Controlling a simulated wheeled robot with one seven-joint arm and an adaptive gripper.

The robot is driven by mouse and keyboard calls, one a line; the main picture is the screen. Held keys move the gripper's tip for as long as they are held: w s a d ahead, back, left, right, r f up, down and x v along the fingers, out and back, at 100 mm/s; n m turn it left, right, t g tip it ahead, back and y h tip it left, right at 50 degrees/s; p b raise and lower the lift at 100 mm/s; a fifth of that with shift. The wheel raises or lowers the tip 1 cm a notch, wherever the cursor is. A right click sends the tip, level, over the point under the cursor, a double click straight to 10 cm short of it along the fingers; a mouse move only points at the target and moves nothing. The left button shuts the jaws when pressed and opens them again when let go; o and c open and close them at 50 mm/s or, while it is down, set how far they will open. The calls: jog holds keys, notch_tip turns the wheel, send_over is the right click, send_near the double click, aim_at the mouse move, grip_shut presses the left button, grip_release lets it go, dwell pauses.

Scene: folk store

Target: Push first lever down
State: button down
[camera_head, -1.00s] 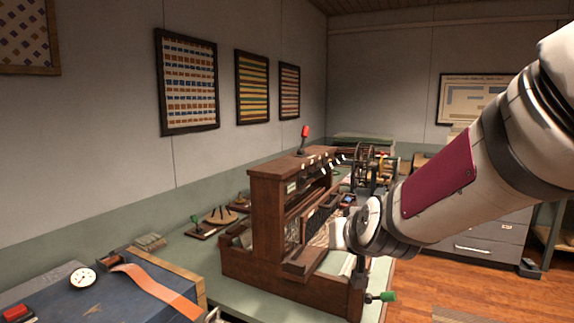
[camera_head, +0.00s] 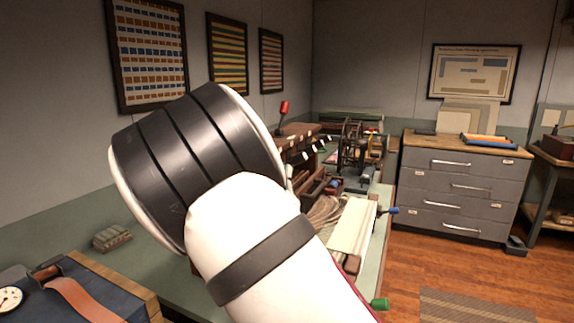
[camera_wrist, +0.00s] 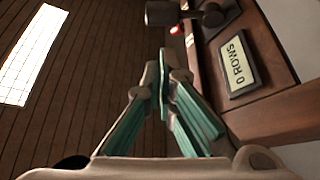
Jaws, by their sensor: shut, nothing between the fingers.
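A dark wooden loom (camera_head: 305,128) stands on the green table, partly hidden by my arm in the head view. A row of small pale-tipped levers (camera_head: 307,143) runs along its upper edge, and a red-handled lever (camera_head: 284,107) stands upright on top. In the wrist view, my gripper (camera_wrist: 164,76) is shut and empty, pointing up alongside the loom. A dark blunt lever-like part (camera_wrist: 162,13) lies just beyond the fingertips, apart from them. A small red spot (camera_wrist: 176,29) shows near it. The head view hides my gripper behind my arm; which lever is first is unclear.
A "0 ROWS" plate (camera_wrist: 237,62) is on the loom's wood, right of the fingers. A blue handle (camera_head: 391,210) and green handle (camera_head: 380,304) stick out from the loom's right side. A blue case (camera_head: 85,295) sits at front left.

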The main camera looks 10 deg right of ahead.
jog(key=x, duration=0.8)
jog(key=shift+w+d+r, duration=0.2)
jog(key=shift+w, duration=0.15)
jog(key=shift+f, duration=0.1)
jog(key=shift+s+d+f+m+h, duration=0.15)
jog(key=shift+m+h, duration=0.25)
jog(key=shift+m, duration=0.2)
